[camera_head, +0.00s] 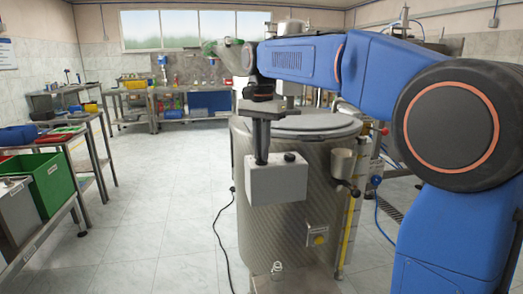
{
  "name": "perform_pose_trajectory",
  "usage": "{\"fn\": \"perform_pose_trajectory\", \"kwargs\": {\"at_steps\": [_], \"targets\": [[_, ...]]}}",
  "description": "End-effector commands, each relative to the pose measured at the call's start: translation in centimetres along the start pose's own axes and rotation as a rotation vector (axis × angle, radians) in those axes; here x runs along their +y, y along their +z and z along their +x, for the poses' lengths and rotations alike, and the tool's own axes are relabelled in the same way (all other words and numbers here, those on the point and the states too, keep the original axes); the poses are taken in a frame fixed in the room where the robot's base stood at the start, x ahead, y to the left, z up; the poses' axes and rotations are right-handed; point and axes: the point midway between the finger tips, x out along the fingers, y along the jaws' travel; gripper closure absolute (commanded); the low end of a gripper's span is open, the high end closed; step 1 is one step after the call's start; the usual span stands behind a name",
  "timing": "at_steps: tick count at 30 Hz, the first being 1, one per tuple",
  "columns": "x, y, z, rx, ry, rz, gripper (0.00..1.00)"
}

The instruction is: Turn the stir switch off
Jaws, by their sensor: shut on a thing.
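A pale grey control box (277,185) stands in front of the big ribbed drum (325,200). A black knob (290,157) shows on its top, on the right. My gripper (262,160) points straight down at the top of the box, left of this knob. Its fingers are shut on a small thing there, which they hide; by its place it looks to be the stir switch. I cannot read any label or see which way the switch is set. A yellow switch plate (318,237) sits lower on the drum's front.
A clear bottle (277,271) stands low in front. A green crate (45,186) is on the left rack. The tiled floor between is clear.

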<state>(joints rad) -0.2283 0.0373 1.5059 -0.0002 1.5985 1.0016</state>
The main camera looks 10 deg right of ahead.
Motion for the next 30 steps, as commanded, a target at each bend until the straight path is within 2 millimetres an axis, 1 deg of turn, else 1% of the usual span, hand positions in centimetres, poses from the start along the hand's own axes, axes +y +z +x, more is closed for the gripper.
{"fn": "perform_pose_trajectory", "kwargs": {"at_steps": [5, 11, 30], "targets": [[-0.01, 0.0, -0.02, 0.0, 0.0, -0.055, 1.0], [-0.01, 0.01, -0.03, 0.0, -0.001, -0.188, 1.0], [-0.01, 0.01, -0.05, 0.0, -0.001, -0.79, 1.0]]}}
